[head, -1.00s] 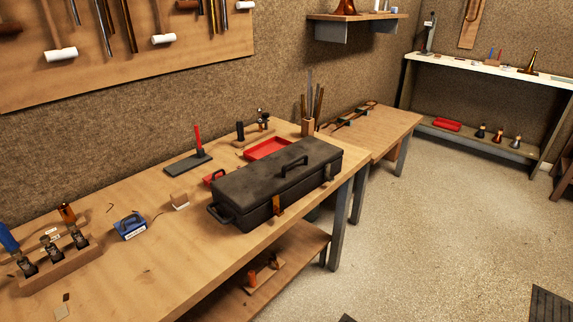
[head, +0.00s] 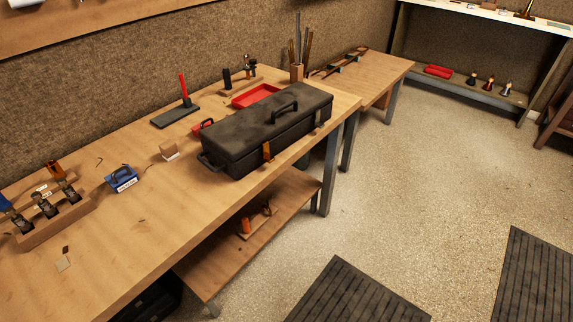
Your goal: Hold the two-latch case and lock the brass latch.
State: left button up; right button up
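The black two-latch case (head: 262,134) lies closed on the wooden workbench, near its front edge. A carry handle (head: 281,107) stands on its lid, and another handle shows at its left end. The brass latch (head: 267,152) is on the front face, toward the left end. A second, greyer latch (head: 319,119) is on the front toward the right end; it is small and hard to make out. I cannot tell whether either latch is locked. Neither of my grippers is in view.
The workbench (head: 128,234) has clear top to the left of the case. A red tray (head: 256,95) and a dark pad with a red-handled tool (head: 175,115) lie behind the case. A small wood block (head: 170,150) and a blue item (head: 122,178) are left. Floor mats (head: 355,292) lie in front.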

aim_at(267, 158)
jog(key=l+u, duration=0.1)
jog(key=u, duration=1.1)
jog(key=l+u, duration=0.85)
jog(key=k+l+u, duration=0.1)
jog(key=l+u, duration=0.2)
jog(key=k+l+u, duration=0.1)
jog(key=l+u, duration=0.2)
jog(key=k+l+u, duration=0.15)
jog(key=l, duration=0.3)
jog(key=k+l+u, duration=0.2)
jog(key=k+l, duration=0.3)
jog(key=l, duration=0.15)
jog(key=k+l+u, duration=0.1)
jog(key=k+l, duration=0.15)
jog(key=l, duration=0.25)
